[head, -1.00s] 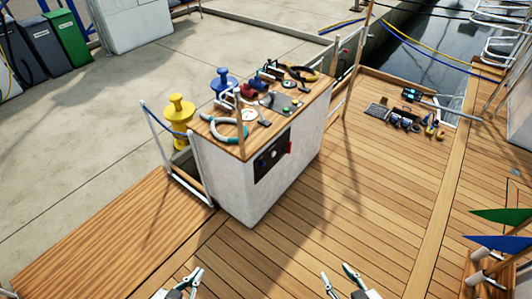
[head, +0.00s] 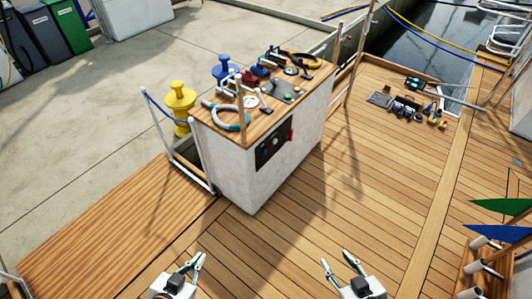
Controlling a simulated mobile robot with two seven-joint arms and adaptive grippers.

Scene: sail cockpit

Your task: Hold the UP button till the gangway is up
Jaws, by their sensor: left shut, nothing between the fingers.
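A white console (head: 265,185) with a wooden top stands ahead. On its top a grey plate (head: 285,88) carries small round buttons, one of them green; no label is legible, so I cannot tell which is UP. A dark panel (head: 274,146) with knobs is on the console's front face. A wooden ramp-like board (head: 110,225), possibly the gangway, lies flat at the left. My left gripper (head: 199,256) is shut and empty over the deck, apart from the console. My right gripper (head: 336,257) is open and empty over the deck, also well short of the console.
A teal and white ring (head: 228,124) and other gear crowd the console top. A yellow bollard (head: 179,105) and a blue one (head: 225,69) stand behind it. Tools lie on the deck (head: 410,108) at right. Flags (head: 500,243) are at lower right. Deck before the console is clear.

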